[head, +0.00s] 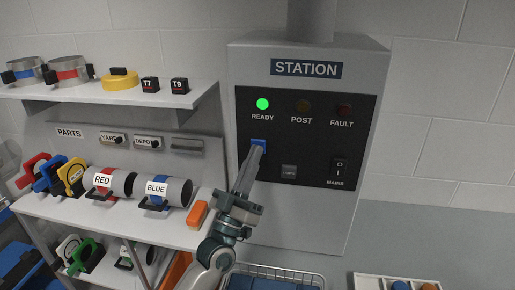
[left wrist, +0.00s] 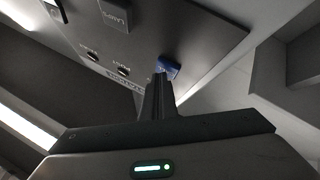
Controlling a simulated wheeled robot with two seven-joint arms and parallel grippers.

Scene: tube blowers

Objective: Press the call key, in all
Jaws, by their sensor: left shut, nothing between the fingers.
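The station panel (head: 315,110) is a dark plate on a grey cabinet. A blue key (head: 258,142) sits on it below the READY lamp, partly covered by my left gripper (head: 256,150). My left gripper is shut and empty, with its tips at the lower part of the blue key. In the left wrist view the shut tips (left wrist: 160,75) lie right at the blue key (left wrist: 171,69). I cannot tell whether they press it in. Any label under the key is hidden in the head view. My right gripper is not in view.
The green READY lamp (head: 262,104) is lit; the POST lamp (head: 303,106) and FAULT lamp (head: 344,111) look dark. A grey key (head: 289,171) and the MAINS switch (head: 339,169) are to the right. Shelves with tube parts (head: 112,182) stand left; a wire basket (head: 310,277) is below.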

